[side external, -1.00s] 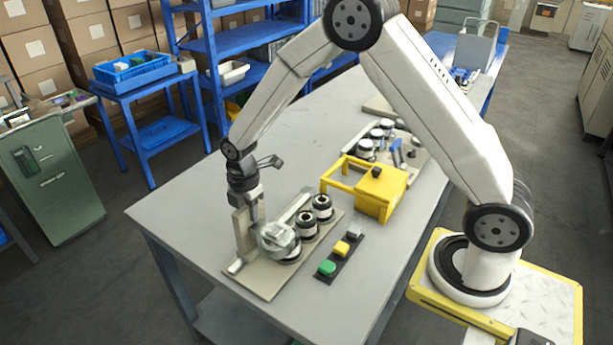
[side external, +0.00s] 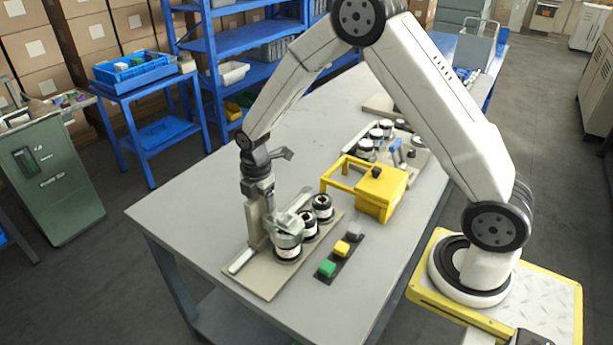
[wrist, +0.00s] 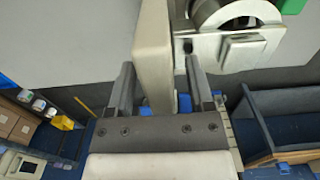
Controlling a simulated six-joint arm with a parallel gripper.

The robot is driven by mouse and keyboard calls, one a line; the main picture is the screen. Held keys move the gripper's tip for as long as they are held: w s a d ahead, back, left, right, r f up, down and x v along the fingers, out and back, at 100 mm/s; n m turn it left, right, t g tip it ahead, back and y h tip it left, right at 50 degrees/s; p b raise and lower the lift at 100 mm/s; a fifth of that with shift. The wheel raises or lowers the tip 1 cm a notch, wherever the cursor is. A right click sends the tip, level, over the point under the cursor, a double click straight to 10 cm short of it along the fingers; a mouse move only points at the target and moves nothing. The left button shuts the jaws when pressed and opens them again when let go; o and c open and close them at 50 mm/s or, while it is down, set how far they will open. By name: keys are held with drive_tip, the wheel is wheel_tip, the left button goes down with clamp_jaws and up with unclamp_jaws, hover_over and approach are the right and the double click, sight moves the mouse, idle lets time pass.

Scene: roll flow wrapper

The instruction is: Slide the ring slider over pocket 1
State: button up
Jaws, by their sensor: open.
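The ring slider (side external: 286,226) is a grey ring joined to an upright beige plate (side external: 257,226) on a beige base board (side external: 262,281). In the side view the ring is over or close above the nearest black-and-white roll (side external: 288,254); I cannot tell how well it is centred. Two more rolls stand behind it to the right. My gripper (side external: 263,203) points down at the upright plate. In the wrist view my gripper (wrist: 160,66) is open, its fingers on either side of the beige plate (wrist: 152,62), with a gap at the right finger. The ring (wrist: 235,20) is to the right. No pocket number is readable.
A strip with green (side external: 327,269), yellow (side external: 341,248) and grey buttons lies right of the board. A yellow box with a frame (side external: 381,193) stands behind it. More rolls on another board are farther back. The grey table (side external: 190,210) is clear at left.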

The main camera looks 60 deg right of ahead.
drive_tip(key=shift+r, duration=3.95)
drive_tip(key=shift+s, duration=0.1)
drive_tip(key=s+m+t, duration=0.2)
drive_tip(key=s+m, duration=1.5)
drive_tip(key=m, duration=0.1)
drive_tip(key=shift+a+r+t, duration=0.25)
drive_tip(key=shift+t, duration=0.05)
drive_tip(key=shift+c, duration=0.2)
